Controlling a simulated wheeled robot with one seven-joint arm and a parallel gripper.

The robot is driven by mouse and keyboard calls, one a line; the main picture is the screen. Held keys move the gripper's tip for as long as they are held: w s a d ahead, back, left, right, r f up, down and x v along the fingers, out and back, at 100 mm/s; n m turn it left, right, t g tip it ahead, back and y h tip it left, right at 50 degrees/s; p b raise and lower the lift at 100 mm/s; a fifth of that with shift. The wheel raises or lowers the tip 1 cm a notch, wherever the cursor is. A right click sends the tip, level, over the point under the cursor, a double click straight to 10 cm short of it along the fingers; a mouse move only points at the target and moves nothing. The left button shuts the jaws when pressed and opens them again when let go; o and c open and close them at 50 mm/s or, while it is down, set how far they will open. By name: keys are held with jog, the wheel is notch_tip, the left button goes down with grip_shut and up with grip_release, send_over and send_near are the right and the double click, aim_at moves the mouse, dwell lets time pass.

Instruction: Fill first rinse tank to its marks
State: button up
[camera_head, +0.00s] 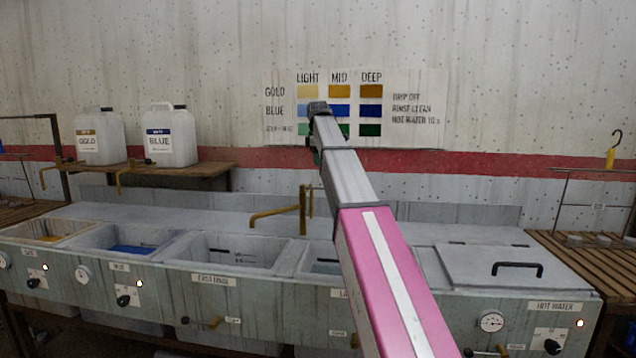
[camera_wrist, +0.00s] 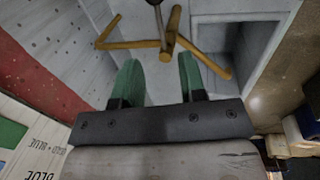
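The first rinse tank (camera_head: 240,247) is the pale open basin labelled FIRST RINSE, left of centre. Small dark marks show on its inner wall; I cannot make out its water level. A brass tap (camera_head: 303,210) stands at its back right, with a spout reaching left over the tank's rear edge. In the wrist view the brass tap (camera_wrist: 165,45) lies beyond my gripper (camera_wrist: 161,70), with arms spreading left and right. The two green fingers are apart with nothing between them. In the head view, my arm mostly hides the gripper.
A gold tank (camera_head: 45,230) and blue tank (camera_head: 130,249) are at left. Gold (camera_head: 99,138) and blue (camera_head: 171,137) jugs stand on a shelf. A drain valve (camera_head: 206,322) is on the front below the first rinse. The hot water tank has a lid (camera_head: 490,265) with a black handle.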

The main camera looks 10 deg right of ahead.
aim_at(320, 188)
jog(key=f, duration=0.3)
jog(key=w+f, duration=0.1)
jog(key=f, duration=0.3)
jog(key=w+f, duration=0.1)
jog(key=f, duration=0.2)
jog(key=shift+w+d+f, duration=0.1)
jog(key=shift+d+f, duration=0.2)
jog(key=shift+d, duration=0.05)
grip_shut()
